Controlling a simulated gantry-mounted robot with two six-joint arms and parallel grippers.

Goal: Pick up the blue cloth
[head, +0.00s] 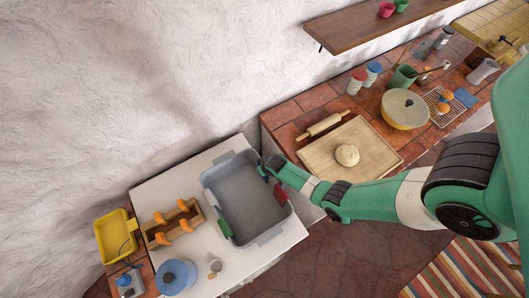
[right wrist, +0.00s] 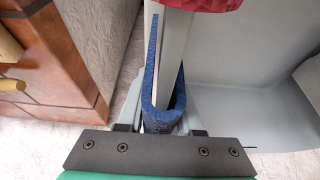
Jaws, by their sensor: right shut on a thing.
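The blue cloth (right wrist: 158,121) hangs folded over the rim of the grey basin (right wrist: 240,93) in the right wrist view. My right gripper (right wrist: 162,108) is shut on the cloth, with a finger on each side of its fold. In the head view my right gripper (head: 267,164) is at the basin's upper right rim and hides most of the cloth there. A red cloth (right wrist: 200,4) hangs over the same rim farther along, and it also shows in the head view (head: 280,195). My left gripper is not in view.
A green cloth (head: 224,228) hangs on the basin's left side. A wooden caddy (head: 157,234), blue pot (head: 177,276) and yellow tub (head: 112,240) stand to the left. A tiled counter with a dough board (head: 318,153) and rolling pin (head: 323,125) adjoins at right. The basin's floor is clear.

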